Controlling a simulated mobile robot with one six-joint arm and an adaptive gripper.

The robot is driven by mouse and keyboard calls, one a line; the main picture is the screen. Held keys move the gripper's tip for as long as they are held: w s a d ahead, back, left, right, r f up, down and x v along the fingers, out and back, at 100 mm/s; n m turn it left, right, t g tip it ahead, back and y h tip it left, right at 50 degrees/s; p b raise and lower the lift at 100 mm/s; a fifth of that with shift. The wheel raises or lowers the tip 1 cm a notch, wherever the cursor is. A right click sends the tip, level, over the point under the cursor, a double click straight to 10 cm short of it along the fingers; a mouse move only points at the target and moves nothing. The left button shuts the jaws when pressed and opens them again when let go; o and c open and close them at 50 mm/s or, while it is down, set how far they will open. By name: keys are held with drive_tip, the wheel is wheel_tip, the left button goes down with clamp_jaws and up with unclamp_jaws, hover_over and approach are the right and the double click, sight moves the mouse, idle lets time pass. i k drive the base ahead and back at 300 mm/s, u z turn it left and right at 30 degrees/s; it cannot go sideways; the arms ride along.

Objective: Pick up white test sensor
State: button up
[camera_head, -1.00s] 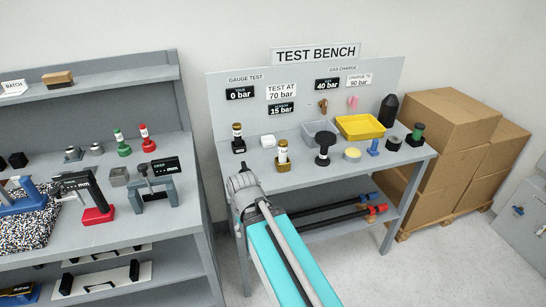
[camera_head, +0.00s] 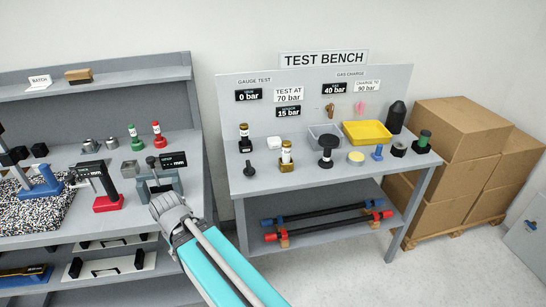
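A small white block (camera_head: 274,142), which may be the white test sensor, lies on the test bench top (camera_head: 240,184). It is between a black-based cylinder with a gold band (camera_head: 244,138) and a brass-based cylinder with a white label (camera_head: 287,157). It is too small to show markings. My teal arm comes up from the bottom of the view, and its grey joint is in front of the left shelf unit, apart from the block.
A grey bin (camera_head: 312,143), a yellow tray (camera_head: 387,133) and several fittings crowd the bench's middle and right. A dark knob (camera_head: 250,168) sits near its front left. The left shelf unit (camera_head: 112,224) holds gauges. Cardboard boxes (camera_head: 445,150) stand at right.

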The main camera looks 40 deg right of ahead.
sight(287, 144)
drive_tip(key=u, duration=1.25)
drive_tip(key=i, duration=0.45)
drive_tip(key=z, duration=2.8)
